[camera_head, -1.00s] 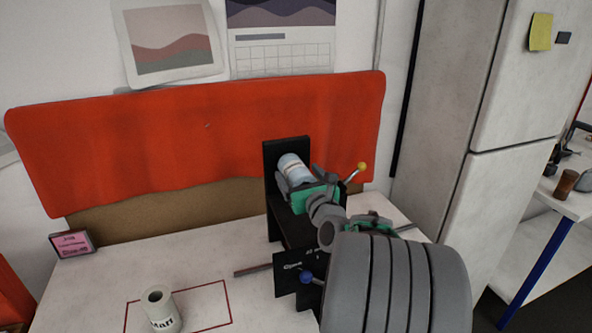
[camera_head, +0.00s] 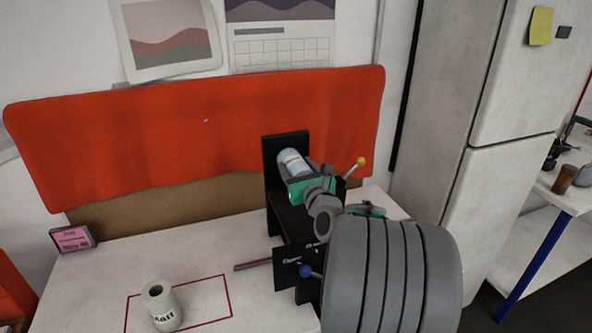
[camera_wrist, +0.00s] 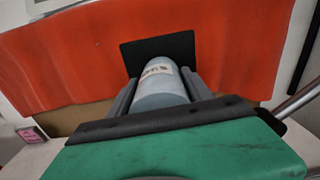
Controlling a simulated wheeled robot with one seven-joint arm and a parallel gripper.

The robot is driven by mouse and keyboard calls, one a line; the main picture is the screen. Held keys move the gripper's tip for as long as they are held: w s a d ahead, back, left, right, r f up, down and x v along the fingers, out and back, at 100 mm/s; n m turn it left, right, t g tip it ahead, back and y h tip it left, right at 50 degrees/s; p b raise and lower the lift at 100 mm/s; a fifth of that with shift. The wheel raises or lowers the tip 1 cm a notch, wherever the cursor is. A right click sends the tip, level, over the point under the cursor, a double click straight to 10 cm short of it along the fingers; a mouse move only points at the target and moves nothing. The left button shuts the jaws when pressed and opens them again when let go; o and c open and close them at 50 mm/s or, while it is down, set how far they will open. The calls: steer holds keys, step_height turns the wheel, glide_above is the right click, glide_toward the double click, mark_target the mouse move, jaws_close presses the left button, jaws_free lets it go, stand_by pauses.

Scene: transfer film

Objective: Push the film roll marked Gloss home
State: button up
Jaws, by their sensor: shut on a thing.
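A pale blue-grey film roll (camera_head: 291,161) with a light label sits at the black upright plate (camera_head: 271,153) of the black machine. The writing on its label is too small to read. In the wrist view the roll (camera_wrist: 161,86) lies between the two fingers of my gripper (camera_wrist: 158,80), its far end close to the black plate (camera_wrist: 165,52). My gripper (camera_head: 297,171) is shut on this roll. Whether the roll touches the plate cannot be told. A white roll marked "Matt" (camera_head: 162,306) stands upright on the bench, inside a red outlined rectangle.
A lever with a yellow knob (camera_head: 360,161) rises right of my gripper. A blue knob (camera_head: 306,272) and a black front plate (camera_head: 287,268) are at the machine's near end. A pink sign (camera_head: 73,240) stands at left. The bench between is mostly clear.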

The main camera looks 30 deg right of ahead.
steer(key=c, duration=0.6)
steer(key=shift+r, duration=0.1)
jaws_close()
steer(key=shift+s+b, duration=0.1)
steer(key=shift+b, duration=0.35)
steer(key=b+v, duration=0.3)
steer(key=v, duration=1.4)
steer(key=shift+n, duration=0.5)
steer(key=shift+p+x, duration=0.8)
steer(key=shift+x, duration=1.8)
